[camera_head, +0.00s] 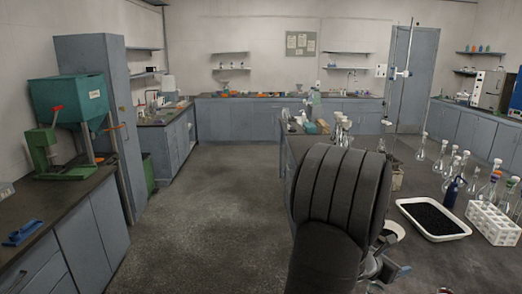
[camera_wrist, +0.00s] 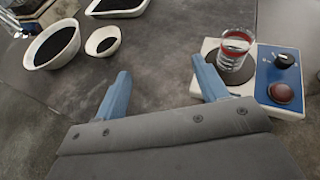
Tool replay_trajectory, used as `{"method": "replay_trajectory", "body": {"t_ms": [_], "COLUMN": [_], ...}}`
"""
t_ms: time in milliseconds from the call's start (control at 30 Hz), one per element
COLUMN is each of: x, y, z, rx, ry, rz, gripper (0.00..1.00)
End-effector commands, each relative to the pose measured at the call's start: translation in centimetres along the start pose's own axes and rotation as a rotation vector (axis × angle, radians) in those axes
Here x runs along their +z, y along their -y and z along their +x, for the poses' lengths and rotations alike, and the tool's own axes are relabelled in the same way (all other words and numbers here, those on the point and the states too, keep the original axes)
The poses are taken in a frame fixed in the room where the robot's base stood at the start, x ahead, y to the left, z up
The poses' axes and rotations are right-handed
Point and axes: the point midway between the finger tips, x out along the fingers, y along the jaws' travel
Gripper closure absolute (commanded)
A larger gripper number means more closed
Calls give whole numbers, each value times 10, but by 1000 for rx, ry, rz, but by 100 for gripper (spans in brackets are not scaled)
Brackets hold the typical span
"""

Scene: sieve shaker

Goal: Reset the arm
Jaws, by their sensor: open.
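My gripper (camera_wrist: 160,88) shows in the wrist view with two blue fingers spread wide apart and nothing between them. It is above the dark bench top (camera_wrist: 150,50). Its right finger overlaps the near left edge of a white and blue stirrer-like device (camera_wrist: 276,72) in the picture; I cannot tell whether they touch. In the head view, my dark arm covers the front middle of the right bench, and most of the gripper is hidden behind it.
A glass with a red band (camera_wrist: 235,48) stands on the device. White bowls (camera_wrist: 52,45) (camera_wrist: 103,40) of dark material are at upper left. In the head view, a white tray of black granules (camera_head: 432,218), a white rack (camera_head: 492,222) and flasks (camera_head: 421,152) stand right of my arm. The floor (camera_head: 215,215) left is clear.

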Motion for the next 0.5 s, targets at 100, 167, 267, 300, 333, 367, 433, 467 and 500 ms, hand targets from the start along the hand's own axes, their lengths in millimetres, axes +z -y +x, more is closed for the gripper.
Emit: {"method": "replay_trajectory", "body": {"t_ms": [100, 167, 267, 300, 333, 367, 433, 467, 500], "x": [-6, -9, -13, -15, -17, -18, -22, -23, -25], "y": [-22, -33, -50, -57, -62, -67, -78, -83, -90], "z": [-10, -16, -25, -29, -31, -34, -42, -45, -49], "rx": [43, 64, 99, 113, 123, 133, 158, 169, 183], "ry": [0, 0, 1, 1, 1, 1, 2, 2, 2], "rz": [-17, -25, -41, -47, -50, -54, -63, -68, -74], "gripper": [34, 34, 34, 34, 34, 34, 34, 34, 34]}}
